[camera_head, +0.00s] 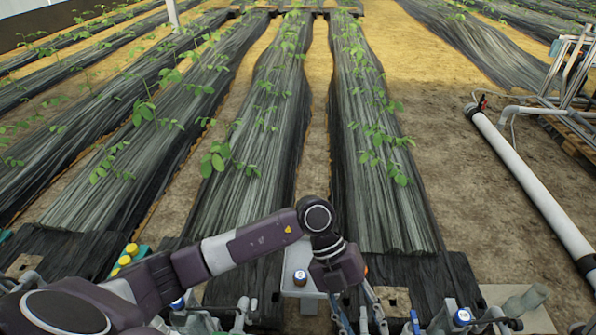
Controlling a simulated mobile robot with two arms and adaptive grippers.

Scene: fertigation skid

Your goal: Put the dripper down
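My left arm comes in from the lower left, and its gripper (362,318) points down near the bottom edge, right of centre. Its two fingers look spread apart, but their tips run down among grey fittings at the frame's edge. I cannot tell whether anything is between them. I cannot make out a dripper for certain; it may be hidden by the gripper or be too small. My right gripper is not in view.
A pale tray (290,257) with a blue-and-white capped item (300,277) lies just left of the gripper. Yellow-capped items (125,260) stand at lower left. Plant rows under dark film (270,130) run away ahead. A white pipe (530,185) crosses the right side.

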